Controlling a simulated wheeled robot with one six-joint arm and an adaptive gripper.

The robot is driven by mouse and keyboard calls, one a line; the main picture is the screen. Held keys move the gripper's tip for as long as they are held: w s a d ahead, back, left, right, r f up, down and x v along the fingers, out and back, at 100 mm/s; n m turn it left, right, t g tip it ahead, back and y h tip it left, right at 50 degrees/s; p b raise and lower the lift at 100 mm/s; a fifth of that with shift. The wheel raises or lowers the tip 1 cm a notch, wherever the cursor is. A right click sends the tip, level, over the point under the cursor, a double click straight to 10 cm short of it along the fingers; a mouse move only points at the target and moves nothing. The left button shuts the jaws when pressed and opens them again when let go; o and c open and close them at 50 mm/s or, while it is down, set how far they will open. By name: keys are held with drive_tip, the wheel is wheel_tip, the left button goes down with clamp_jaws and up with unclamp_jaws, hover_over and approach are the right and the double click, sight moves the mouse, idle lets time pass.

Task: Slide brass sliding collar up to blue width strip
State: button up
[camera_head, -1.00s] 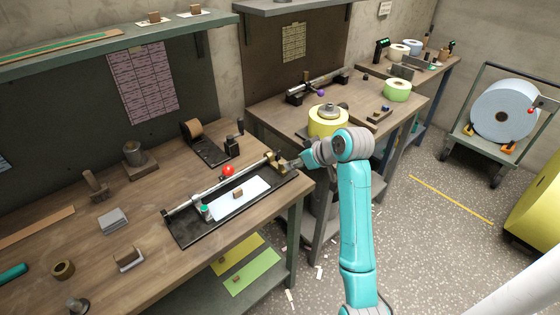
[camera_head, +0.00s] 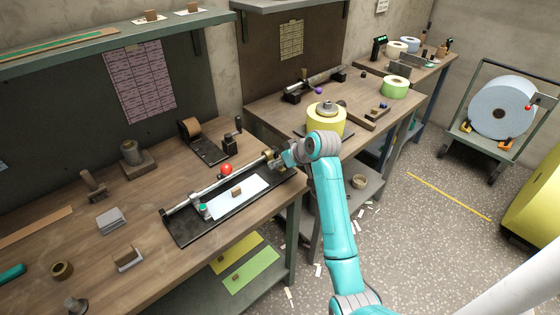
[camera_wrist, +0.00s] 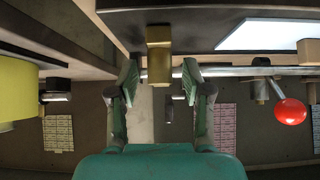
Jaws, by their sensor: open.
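The brass sliding collar (camera_wrist: 158,62) sits on the steel rod (camera_wrist: 225,71) near its right end. In the head view the collar (camera_head: 271,155) is small and partly hidden by my wrist. My gripper (camera_wrist: 160,77) is open, with one finger on each side of the collar. I cannot tell whether either finger touches it. The pale blue width strip (camera_head: 250,190) lies flat on the black base beside the rod, away from the collar. It also shows in the wrist view (camera_wrist: 265,35).
A red ball knob (camera_head: 227,169) stands at the rod's middle. A small wooden block (camera_head: 236,192) rests on the strip. A green-topped fitting (camera_head: 203,209) is at the left end. A yellow roll (camera_head: 326,119) stands on the table beyond my wrist.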

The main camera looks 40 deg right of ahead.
clamp_jaws()
drive_tip(key=shift+a, duration=0.1)
drive_tip(key=a, duration=0.5)
drive_tip(key=shift+f, duration=0.1)
unclamp_jaws()
